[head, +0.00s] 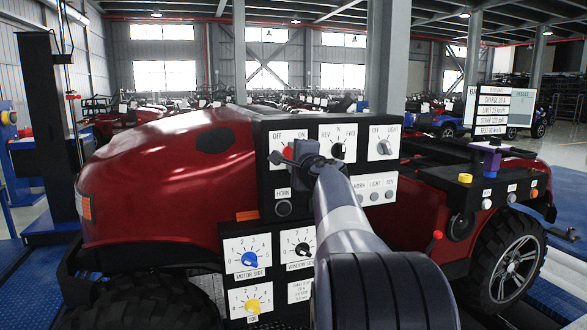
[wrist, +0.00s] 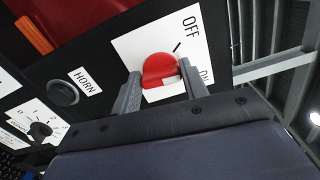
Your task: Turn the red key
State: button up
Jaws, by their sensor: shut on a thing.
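The red key (wrist: 158,68) sits in a white plate (wrist: 128,46) marked OFF and ON on the black control panel. In the wrist view its rounded red head lies between the two grey fingers of my gripper (wrist: 159,72), which is shut on it. A short black mark shows on the plate beside the key, near the word OFF. Part of the ON lettering is hidden behind a finger. In the head view my gripper (head: 304,158) is at the OFF/ON plate (head: 288,136) and hides most of the key.
A post (head: 52,130) rises at left.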

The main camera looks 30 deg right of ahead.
jog(key=shift+f+n+b, duration=0.15)
jog(key=shift+n+b, duration=1.4)
jog(key=shift+n, duration=0.4)
jog(key=shift+f+n+b, duration=0.1)
jog(key=shift+n+b, duration=1.45)
jog(key=shift+n, duration=0.4)
jog(key=o, duration=1)
jog(key=shift+r, duration=0.1)
jog(key=shift+s, duration=0.1)
jog(key=b+v, duration=0.3)
jog(key=v, duration=0.7)
jog(key=shift+s+b, duration=0.3)
